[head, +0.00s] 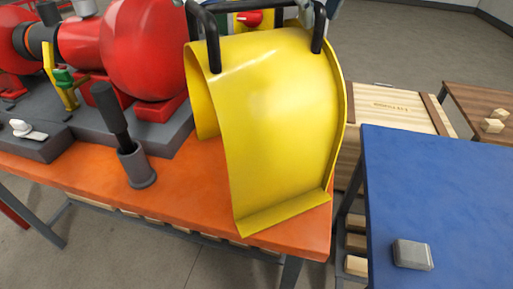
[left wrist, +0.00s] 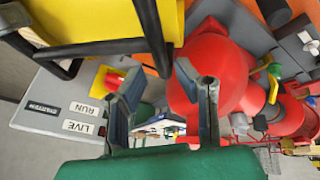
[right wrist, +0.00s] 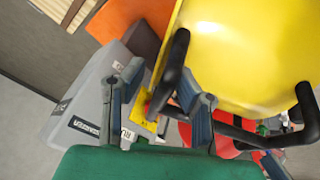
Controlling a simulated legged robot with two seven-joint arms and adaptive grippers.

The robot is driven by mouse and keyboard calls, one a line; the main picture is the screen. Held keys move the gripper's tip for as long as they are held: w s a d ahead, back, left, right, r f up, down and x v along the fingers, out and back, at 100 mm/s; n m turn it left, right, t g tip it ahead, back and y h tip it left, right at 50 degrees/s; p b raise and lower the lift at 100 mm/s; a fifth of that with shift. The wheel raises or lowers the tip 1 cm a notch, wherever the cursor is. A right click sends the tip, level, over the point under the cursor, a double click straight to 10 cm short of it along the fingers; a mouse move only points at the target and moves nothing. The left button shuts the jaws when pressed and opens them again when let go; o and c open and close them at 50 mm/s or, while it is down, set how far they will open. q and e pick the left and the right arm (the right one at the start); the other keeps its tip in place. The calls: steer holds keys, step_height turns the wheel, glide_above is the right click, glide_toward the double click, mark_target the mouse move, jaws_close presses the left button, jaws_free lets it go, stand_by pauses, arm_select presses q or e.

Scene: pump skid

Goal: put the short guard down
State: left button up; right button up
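The short guard (head: 275,110) is a curved yellow sheet with a flange and two black handles. It stands upright at the right end of the orange table (head: 90,180), its flange by the front edge. Whether the flange fully touches the table, I cannot tell. My right gripper (head: 307,12) is at the right handle, partly cut off by the top edge. In the right wrist view (right wrist: 160,75) its fingers are apart, with the black handle close by. My left gripper (left wrist: 160,80) has its fingers apart beside the other black handle (left wrist: 90,47).
A red pump (head: 145,50) on a grey base stands left of the guard. A grey cup with a dark-handled tool (head: 135,165) is in front. A blue table (head: 440,190) with a grey block (head: 412,254) is at right, a wooden crate (head: 395,105) behind.

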steer(key=shift+a+r, duration=0.1)
steer(key=shift+a, duration=0.4)
steer(key=shift+d, duration=0.2)
steer(key=shift+s+r, duration=0.2)
steer(key=shift+r, duration=0.15)
arm_select(q)
steer(key=v, duration=0.8)
steer(key=shift+a, duration=0.4)
arm_select(e)
steer(key=v, duration=1.1)
steer(key=shift+a, duration=0.2)
